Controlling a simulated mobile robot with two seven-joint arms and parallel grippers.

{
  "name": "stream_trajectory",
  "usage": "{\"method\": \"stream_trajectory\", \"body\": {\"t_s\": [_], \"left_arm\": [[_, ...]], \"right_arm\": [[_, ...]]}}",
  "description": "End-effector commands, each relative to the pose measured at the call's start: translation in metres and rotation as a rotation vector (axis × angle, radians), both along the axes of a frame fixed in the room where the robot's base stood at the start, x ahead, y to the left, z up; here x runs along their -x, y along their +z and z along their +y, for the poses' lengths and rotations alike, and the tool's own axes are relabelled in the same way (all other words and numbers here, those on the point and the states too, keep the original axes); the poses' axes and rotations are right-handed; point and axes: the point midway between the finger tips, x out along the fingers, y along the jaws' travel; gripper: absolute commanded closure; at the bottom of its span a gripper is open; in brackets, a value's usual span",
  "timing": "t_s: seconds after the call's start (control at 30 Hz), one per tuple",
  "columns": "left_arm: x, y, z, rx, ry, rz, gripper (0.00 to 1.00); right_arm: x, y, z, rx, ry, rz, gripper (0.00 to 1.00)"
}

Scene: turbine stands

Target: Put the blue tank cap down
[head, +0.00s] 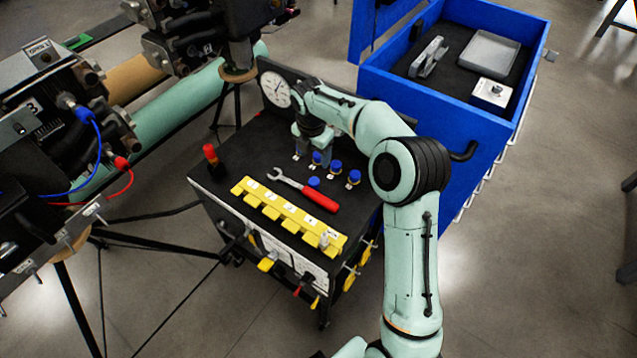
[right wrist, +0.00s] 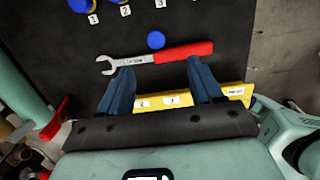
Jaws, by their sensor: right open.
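Several blue caps are on the black top of the cart. One blue cap (head: 314,182) lies by itself just beside the wrench, and it also shows in the right wrist view (right wrist: 156,40). Other blue caps (head: 336,165) stand in a row beside small numbered white labels. I cannot tell which one is the tank cap. My left gripper is not in view.
A red-handled wrench (head: 318,200) lies on the cart (head: 225,180), behind a yellow labelled strip (head: 285,213). A blue drawer cabinet (head: 430,98) is behind right. Turbine stands fill the left.

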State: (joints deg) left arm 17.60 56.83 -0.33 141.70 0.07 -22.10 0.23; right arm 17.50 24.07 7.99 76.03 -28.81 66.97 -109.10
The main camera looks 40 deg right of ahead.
Motion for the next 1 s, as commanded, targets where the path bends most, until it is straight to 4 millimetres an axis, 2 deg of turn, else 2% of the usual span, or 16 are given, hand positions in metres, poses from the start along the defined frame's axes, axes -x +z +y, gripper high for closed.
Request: {"method": "stream_trajectory", "body": {"t_s": [0.1,0.23,0.6,0.87,1.0], "left_arm": [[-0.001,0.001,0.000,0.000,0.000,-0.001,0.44],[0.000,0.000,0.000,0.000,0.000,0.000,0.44],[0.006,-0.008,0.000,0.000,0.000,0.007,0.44],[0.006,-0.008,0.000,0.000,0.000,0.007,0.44],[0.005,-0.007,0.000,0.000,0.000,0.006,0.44]], "right_arm": [[-0.002,0.001,0.003,0.011,0.148,0.010,0.35],[-0.002,-0.006,0.003,0.016,0.209,0.017,0.35],[-0.006,-0.071,-0.003,0.015,0.209,0.018,0.35],[-0.008,-0.090,-0.004,0.015,0.208,0.018,0.35],[-0.013,-0.111,-0.001,0.016,0.210,0.018,0.35]]}}
